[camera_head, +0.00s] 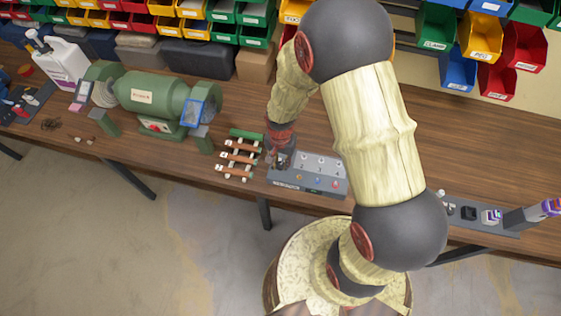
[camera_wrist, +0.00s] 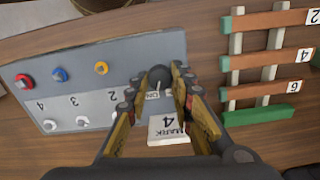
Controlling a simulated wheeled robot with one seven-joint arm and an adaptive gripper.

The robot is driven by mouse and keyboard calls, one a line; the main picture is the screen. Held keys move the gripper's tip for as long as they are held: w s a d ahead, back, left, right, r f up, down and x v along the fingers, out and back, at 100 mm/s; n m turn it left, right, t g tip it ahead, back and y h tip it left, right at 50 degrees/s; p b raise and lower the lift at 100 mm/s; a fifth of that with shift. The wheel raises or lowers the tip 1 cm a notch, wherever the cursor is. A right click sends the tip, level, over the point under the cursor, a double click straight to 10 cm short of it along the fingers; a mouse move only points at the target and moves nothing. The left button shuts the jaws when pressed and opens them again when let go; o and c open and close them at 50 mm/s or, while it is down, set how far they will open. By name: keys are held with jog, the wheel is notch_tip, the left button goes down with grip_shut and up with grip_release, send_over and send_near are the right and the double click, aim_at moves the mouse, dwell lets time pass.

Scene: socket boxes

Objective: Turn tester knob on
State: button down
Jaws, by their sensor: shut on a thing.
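The tester is a flat grey box (camera_head: 325,183) on the wooden bench in the head view. In the wrist view the tester panel (camera_wrist: 100,62) shows a row of red, blue and yellow coloured parts, with white round parts beside numbers. The black knob (camera_wrist: 159,77) sits near the panel's end, beside a label reading ON. My gripper (camera_wrist: 161,88) is over that end, its two fingers shut around the knob. A white tag (camera_wrist: 170,127) reading "MARK 4" lies between the fingers, below the knob in the picture. In the head view my gripper hides the knob.
A rack (camera_head: 240,157) with brown bars and a green end stands left of the tester, close to my gripper; it also shows in the wrist view (camera_wrist: 258,115). A green bench grinder (camera_head: 150,97) is farther left. A grey holder (camera_head: 480,215) is at the right.

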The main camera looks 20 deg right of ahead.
aim_at(280, 164)
jog(key=shift+m, duration=0.7)
jog(key=c, duration=1.6)
grip_release()
jog(key=shift+o, duration=0.3)
notch_tip(280, 164, up, 12)
